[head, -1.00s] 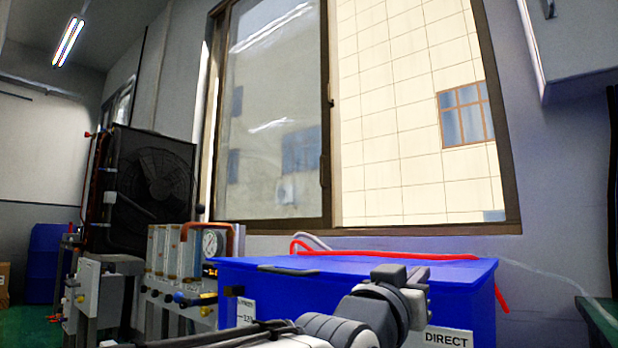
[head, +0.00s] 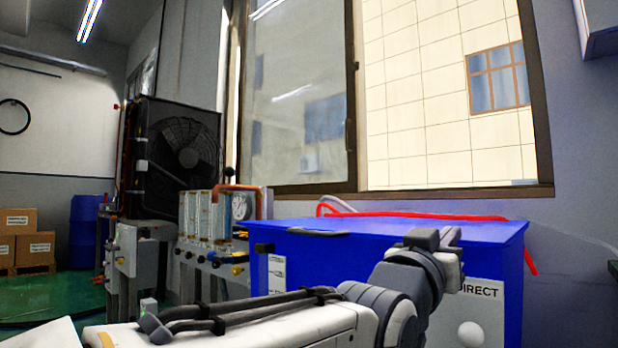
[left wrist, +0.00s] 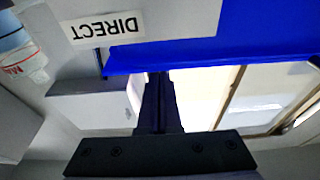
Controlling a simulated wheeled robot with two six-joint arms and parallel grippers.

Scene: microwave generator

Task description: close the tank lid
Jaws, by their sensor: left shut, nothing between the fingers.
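The blue tank (head: 400,275) stands in front of me below the window. Its blue lid (head: 400,232) lies nearly flat across the top, with a dark handle (head: 318,232) at its left; I cannot tell if a small gap is left under it. My left gripper (head: 432,238) is in front of the tank's right part, at about lid height in the picture. The left wrist view shows its two fingers (left wrist: 160,100) together and empty, with the blue lid (left wrist: 240,40) beyond them and the DIRECT label (left wrist: 108,26) upside down. My right gripper is not in view.
A panel with flow tubes and a gauge (head: 240,206) stands left of the tank. Behind it is a black fan unit (head: 175,155). A red hose (head: 420,215) runs behind the lid. Boxes (head: 30,238) and a blue barrel (head: 84,232) are far left, with green floor before them.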

